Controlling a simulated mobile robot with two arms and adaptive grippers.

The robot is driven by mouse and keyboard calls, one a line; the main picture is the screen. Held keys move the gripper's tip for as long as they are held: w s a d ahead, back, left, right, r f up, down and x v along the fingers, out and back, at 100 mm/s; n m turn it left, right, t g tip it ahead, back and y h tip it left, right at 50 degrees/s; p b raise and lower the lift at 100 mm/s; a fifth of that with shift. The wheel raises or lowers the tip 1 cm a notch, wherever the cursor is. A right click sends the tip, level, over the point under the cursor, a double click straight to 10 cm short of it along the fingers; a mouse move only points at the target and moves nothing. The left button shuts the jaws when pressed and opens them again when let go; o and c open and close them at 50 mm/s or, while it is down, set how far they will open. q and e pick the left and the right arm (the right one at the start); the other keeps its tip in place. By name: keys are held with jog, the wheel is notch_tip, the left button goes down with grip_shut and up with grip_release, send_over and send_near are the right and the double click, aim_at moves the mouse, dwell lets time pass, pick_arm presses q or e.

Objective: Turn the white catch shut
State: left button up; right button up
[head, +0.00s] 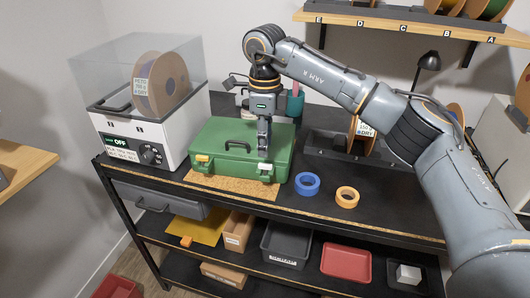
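A green case (222,160) sits closed on the dark workbench, with a dark handle on its lid. The white catch (265,167) is at the right of its front side. A yellow-orange catch (202,158) is at the left of the same side. My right gripper (263,154) points down over the front right of the case, its fingertips just above the white catch. I cannot tell whether they touch it. Its fingers look close together, but their gap is not clear. The catch's exact angle is too small to read. My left gripper is not in view.
The case rests on a cork-coloured mat (232,189). A blue tape roll (307,184) and a yellow one (347,197) lie to its right. A white dryer box (135,148) stands at left. A spool rack (328,151) stands behind the rolls.

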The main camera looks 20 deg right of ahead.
jog(key=shift+r, duration=1.2)
